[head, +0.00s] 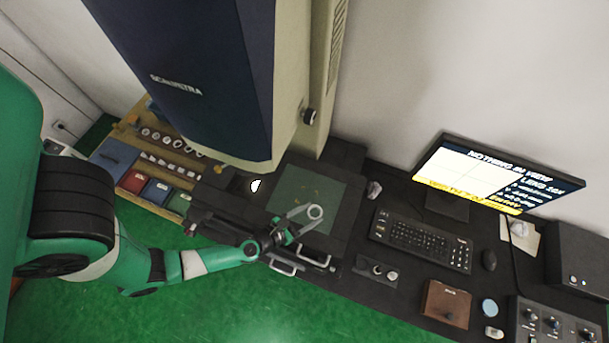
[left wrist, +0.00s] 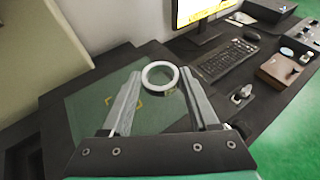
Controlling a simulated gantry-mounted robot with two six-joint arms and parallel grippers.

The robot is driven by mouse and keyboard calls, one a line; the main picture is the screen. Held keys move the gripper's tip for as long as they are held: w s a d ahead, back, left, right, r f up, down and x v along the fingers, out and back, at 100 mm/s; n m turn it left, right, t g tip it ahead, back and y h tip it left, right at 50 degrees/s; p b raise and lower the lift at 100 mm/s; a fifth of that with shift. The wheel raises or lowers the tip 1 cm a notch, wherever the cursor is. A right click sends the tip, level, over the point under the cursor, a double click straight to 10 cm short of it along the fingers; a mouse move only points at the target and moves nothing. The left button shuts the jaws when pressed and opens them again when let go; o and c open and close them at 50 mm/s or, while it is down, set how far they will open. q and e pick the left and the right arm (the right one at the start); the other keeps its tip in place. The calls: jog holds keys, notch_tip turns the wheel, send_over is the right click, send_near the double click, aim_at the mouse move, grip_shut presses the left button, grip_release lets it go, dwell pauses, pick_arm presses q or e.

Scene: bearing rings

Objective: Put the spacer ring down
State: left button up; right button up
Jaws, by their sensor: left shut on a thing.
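The spacer ring (left wrist: 147,77) is a pale grey ring with an open centre. In the left wrist view it sits between the far ends of the two fingers of my left gripper (left wrist: 160,84), which is shut on it. In the head view the ring (head: 315,205) shows at the tip of the left gripper (head: 303,217), over the right front part of a grey-green plate (head: 330,190). I cannot tell how high the ring is above the plate. My right gripper is not in view.
A large blue and cream machine (head: 215,80) stands over the back of the plate. A wooden rack (head: 130,140) with several rings and coloured bins is at the left. A keyboard (head: 420,240), monitor (head: 490,180) and brown box (head: 446,304) stand at the right.

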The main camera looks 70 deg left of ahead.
pick_arm(q)
jog(key=shift+d+r+p, duration=0.25)
jog(key=shift+d+p, duration=0.05)
jog(key=shift+d, duration=0.3)
jog(key=shift+d+r+p, duration=0.25)
jog(key=shift+d+p, duration=0.05)
jog(key=shift+d, duration=0.3)
